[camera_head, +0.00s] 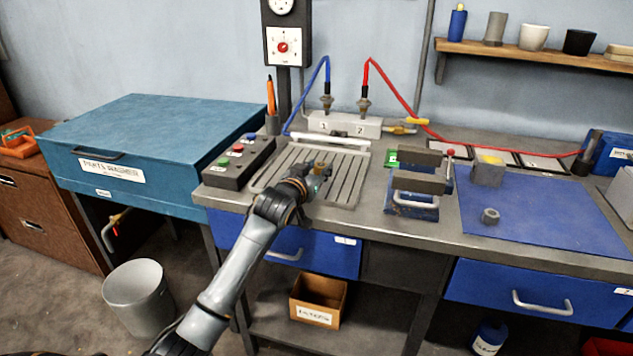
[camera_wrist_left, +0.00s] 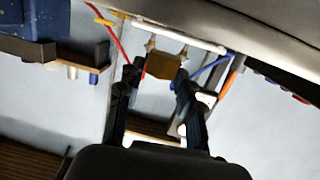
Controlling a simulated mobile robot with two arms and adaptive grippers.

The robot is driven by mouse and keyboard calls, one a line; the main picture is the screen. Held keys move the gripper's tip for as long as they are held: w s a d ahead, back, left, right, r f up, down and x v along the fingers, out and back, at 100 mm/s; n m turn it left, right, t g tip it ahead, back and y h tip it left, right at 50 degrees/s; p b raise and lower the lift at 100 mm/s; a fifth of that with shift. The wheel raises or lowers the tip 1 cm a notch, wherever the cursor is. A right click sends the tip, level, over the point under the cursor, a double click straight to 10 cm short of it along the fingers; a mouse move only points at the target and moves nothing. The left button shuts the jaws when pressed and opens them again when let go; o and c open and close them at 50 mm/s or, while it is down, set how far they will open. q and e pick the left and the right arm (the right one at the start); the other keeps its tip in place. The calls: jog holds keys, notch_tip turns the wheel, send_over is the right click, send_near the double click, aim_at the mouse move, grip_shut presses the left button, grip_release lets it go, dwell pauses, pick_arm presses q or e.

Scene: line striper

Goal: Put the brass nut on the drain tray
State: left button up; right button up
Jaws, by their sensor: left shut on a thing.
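The drain tray (camera_head: 345,188) is a grey grooved plate on the bench, left of the vise. My left gripper (camera_head: 316,176) comes in from the front left and is over the tray. It is shut on the brass nut (camera_head: 321,168), which is small and mostly hidden by the fingers in the head view. In the left wrist view the brass nut (camera_wrist_left: 163,66) shows as a dull gold block between the two fingertips of the left gripper (camera_wrist_left: 158,85). The gap between nut and tray is hard to judge. My right gripper is not in view.
A button box (camera_head: 238,163) stands left of the tray and a valve block (camera_head: 345,124) with blue and red hoses behind it. A vise (camera_head: 418,184) stands to the right. A grey nut (camera_head: 490,216) and a grey block (camera_head: 488,171) sit on the blue mat (camera_head: 550,222).

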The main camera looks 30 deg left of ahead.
pick_arm(q)
jog(key=shift+w+a+f, duration=0.15)
jog(key=shift+f, duration=0.1)
jog(key=shift+w+a+f, duration=0.1)
jog(key=shift+f, duration=1.65)
jog(key=o, duration=1.2)
jog(key=shift+f, duration=0.15)
jog(key=v, duration=1.2)
